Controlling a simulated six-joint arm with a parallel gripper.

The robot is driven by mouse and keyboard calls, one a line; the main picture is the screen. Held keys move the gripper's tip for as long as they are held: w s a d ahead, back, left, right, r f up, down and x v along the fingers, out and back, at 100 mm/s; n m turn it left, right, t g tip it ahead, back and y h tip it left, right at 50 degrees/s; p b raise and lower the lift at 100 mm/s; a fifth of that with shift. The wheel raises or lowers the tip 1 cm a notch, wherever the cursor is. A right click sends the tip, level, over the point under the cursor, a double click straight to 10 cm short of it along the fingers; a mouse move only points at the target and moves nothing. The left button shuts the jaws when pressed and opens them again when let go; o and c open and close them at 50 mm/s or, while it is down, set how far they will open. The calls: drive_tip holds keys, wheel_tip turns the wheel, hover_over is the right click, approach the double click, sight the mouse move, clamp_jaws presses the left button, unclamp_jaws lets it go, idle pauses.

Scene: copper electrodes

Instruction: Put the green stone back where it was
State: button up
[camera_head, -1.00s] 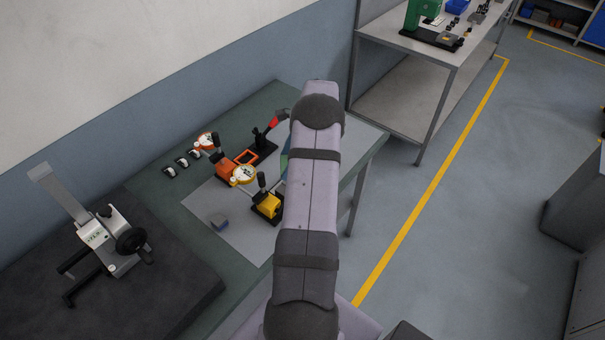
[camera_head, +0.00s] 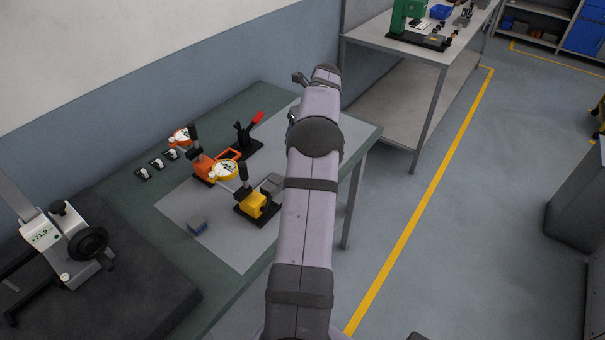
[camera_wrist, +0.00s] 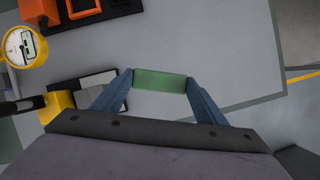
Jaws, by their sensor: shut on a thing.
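In the wrist view, the green stone (camera_wrist: 160,84) is a short green bar held crosswise between the two blue-grey fingers of my gripper (camera_wrist: 160,78). The fingers press on its two ends, and it appears above the grey mat (camera_wrist: 215,35). In the head view my own arm hides the gripper and the stone. The mat also shows there (camera_head: 175,205) on the green bench. How high the stone is above the mat is hard to tell.
Left of the gripper are a yellow dial gauge (camera_wrist: 22,46), its yellow stand (camera_wrist: 58,103) and a grey-black block (camera_wrist: 98,88). Mat right of the stone is bare.

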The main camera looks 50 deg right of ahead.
drive_tip(key=shift+d, duration=0.15)
drive_tip(key=shift+f+p, duration=1.35)
drive_tip(key=shift+f, duration=3.65)
drive_tip(key=shift+f, duration=0.1)
drive_tip(key=o, duration=1)
drive_tip(key=b+v, duration=0.3)
drive_tip(key=v, duration=0.9)
